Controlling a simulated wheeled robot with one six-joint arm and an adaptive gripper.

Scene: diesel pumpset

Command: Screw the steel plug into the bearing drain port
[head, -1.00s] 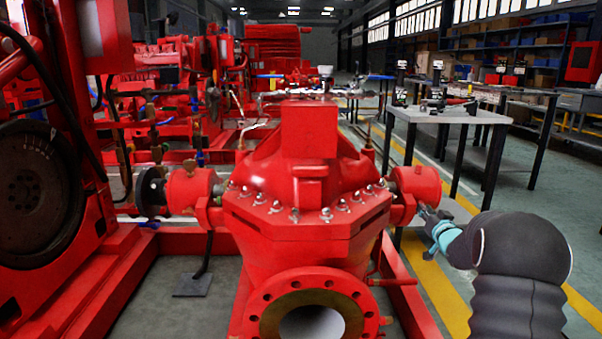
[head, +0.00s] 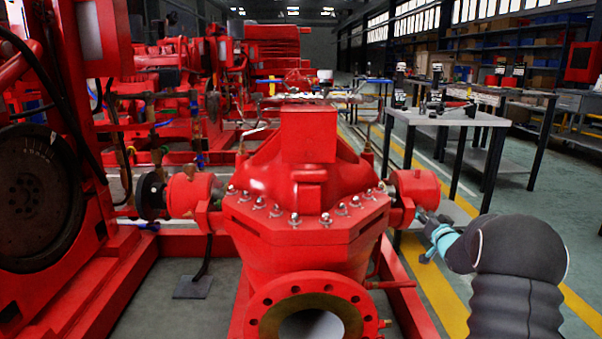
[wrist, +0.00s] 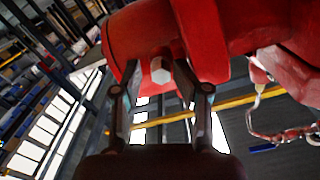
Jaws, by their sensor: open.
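The steel plug (wrist: 160,70) shows its pale hex head in the wrist view, at the red bearing housing (wrist: 137,36). How deep it sits in the drain port cannot be told, and the port itself is hidden. My gripper (wrist: 157,82) is open, with one finger on each side of the plug and no clear contact. In the head view my gripper (head: 428,222) is just below and right of the bearing housing (head: 416,190) on the pump's right end. The plug is not visible there.
The red pump casing (head: 300,225) fills the middle, with its large flange (head: 262,312) in front. A grey worktable (head: 450,117) stands behind at the right. Open floor with yellow lines lies right of the pump.

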